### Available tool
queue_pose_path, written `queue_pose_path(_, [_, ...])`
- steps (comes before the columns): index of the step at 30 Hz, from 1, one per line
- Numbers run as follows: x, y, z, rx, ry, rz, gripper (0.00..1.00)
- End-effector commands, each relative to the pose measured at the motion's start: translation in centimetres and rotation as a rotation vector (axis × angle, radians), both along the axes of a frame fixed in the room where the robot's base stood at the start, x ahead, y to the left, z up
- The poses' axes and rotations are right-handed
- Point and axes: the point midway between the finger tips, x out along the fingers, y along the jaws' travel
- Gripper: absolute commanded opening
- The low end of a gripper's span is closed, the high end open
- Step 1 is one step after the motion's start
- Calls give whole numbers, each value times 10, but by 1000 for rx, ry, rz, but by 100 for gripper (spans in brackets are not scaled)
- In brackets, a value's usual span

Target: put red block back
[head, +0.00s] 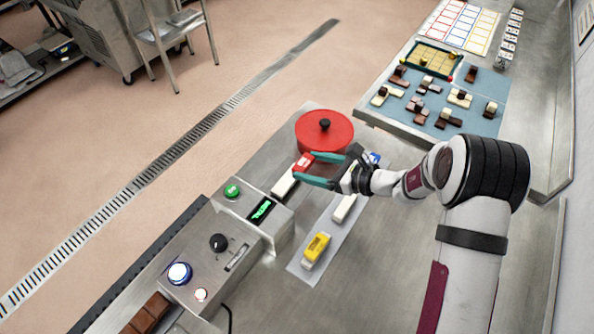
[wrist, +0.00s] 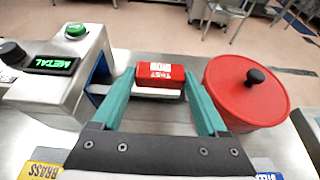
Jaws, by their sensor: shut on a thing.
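The red block (head: 304,161) has white lettering and a pale underside. In the wrist view the red block (wrist: 160,74) sits between the teal fingertips, in front of the metal detector's opening. My gripper (head: 307,167) is shut on it, just left of the red round lid with a black knob (head: 325,130). A grey mat (head: 320,258) lies right of the detector. On it are a yellow block (head: 317,248), a white piece (head: 344,207) and, towards the far end, a blue-marked piece (head: 374,157) partly hidden by my gripper.
The metal detector (head: 255,208), with a green button and a lit display, stands close left of my gripper. A control box (head: 215,258) is in front of it. The lidded red pot (wrist: 247,92) is close on the right. Bare steel lies right of the mat.

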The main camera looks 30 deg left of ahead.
Motion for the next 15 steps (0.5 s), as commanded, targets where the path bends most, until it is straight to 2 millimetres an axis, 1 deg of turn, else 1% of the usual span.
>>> queue_pose_path(1, [4,-12,8,0,-2,-5,14])
queue_pose_path(3, [9,-29,18,1,-2,-6,14])
queue_pose_path(6, [14,-50,31,0,-2,-5,14])
queue_pose_path(11, [19,-72,43,0,-1,-3,14])
queue_pose_path(14, [22,-95,45,0,-3,-4,14])
queue_pose_path(15, [24,-108,46,-1,-4,-5,14])
